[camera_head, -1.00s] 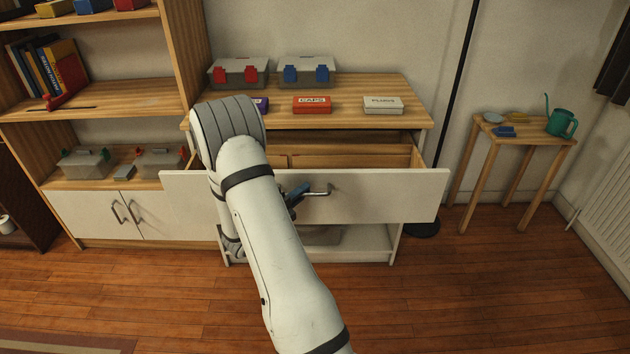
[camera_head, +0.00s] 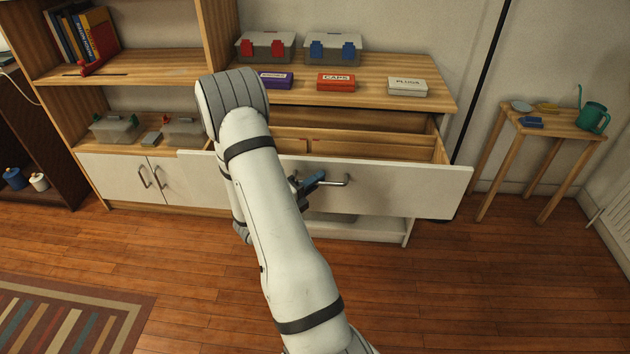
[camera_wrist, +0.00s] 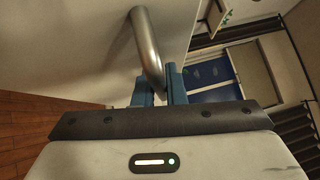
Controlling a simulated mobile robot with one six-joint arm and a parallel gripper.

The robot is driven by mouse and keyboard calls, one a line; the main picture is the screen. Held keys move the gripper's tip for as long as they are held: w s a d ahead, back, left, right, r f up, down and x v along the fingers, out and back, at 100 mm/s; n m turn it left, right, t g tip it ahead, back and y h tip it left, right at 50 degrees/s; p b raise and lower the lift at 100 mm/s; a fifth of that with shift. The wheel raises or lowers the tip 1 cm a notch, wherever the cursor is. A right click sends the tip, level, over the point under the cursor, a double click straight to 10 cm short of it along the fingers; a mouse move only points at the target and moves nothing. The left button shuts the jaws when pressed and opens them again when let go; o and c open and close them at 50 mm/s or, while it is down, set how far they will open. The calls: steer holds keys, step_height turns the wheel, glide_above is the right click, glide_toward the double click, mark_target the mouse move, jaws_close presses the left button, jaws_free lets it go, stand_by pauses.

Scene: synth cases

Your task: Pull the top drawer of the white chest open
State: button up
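The chest has a wooden top (camera_head: 430,101) and a white drawer front (camera_head: 410,185). Its top drawer stands well out from the body, with wooden inside and dividers showing. A metal bar handle (camera_head: 343,181) is on the drawer front; it also shows in the wrist view (camera_wrist: 147,45). My gripper (camera_head: 312,183) is at the handle, partly hidden by my arm in the head view. In the wrist view its blue fingers (camera_wrist: 161,87) stand on both sides of the bar, closed on it. My arm hides part of the drawer front's left side.
Purple, red (camera_head: 336,82) and white (camera_head: 407,87) labelled boxes and two grey bins (camera_head: 333,48) stand on the chest. A bookshelf (camera_head: 140,75) is at left, a small table (camera_head: 555,126) with a green watering can (camera_head: 592,117) at right. The floor (camera_head: 470,290) in front is clear.

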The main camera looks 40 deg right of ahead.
steer(key=o, duration=0.3)
steer(key=shift+s+d+f, duration=0.2)
steer(key=shift+s+d, duration=0.05)
steer(key=shift+s, duration=0.15)
steer(key=shift+o, duration=0.7)
steer(key=shift+r, duration=0.1)
steer(key=shift+w+a, duration=0.1)
steer(key=a+f, duration=0.1)
steer(key=a, duration=0.6)
steer(key=shift+w+a, duration=0.15)
steer(key=shift+a, duration=0.15)
